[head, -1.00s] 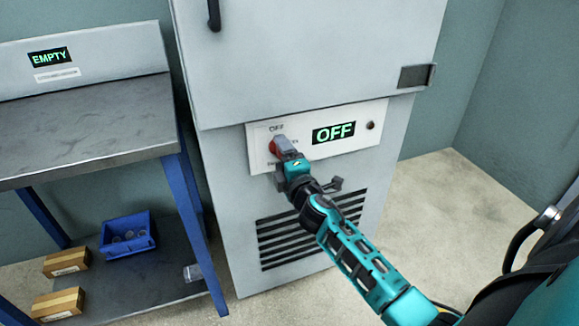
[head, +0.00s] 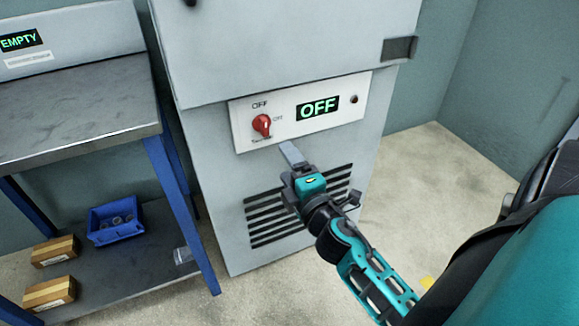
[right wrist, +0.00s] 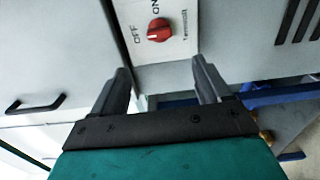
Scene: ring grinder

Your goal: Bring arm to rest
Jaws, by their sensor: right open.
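My right gripper (head: 289,158) is in front of the grey machine cabinet, below its control panel, and holds nothing. In the right wrist view its two fingers (right wrist: 160,80) stand wide apart. The red rotary switch (head: 262,125) on the white panel is clear of the gripper. The switch also shows beyond the fingers in the right wrist view (right wrist: 159,30). The display (head: 317,107) beside the switch reads OFF in green. My left gripper is in no view.
The grey cabinet (head: 200,140) has a vent grille (head: 265,222) behind my right arm. A blue-legged metal table (head: 75,110) stands at left, with a blue bin (head: 116,220) and cardboard boxes (head: 50,293) on its lower shelf. Bare floor (head: 420,190) lies to the right.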

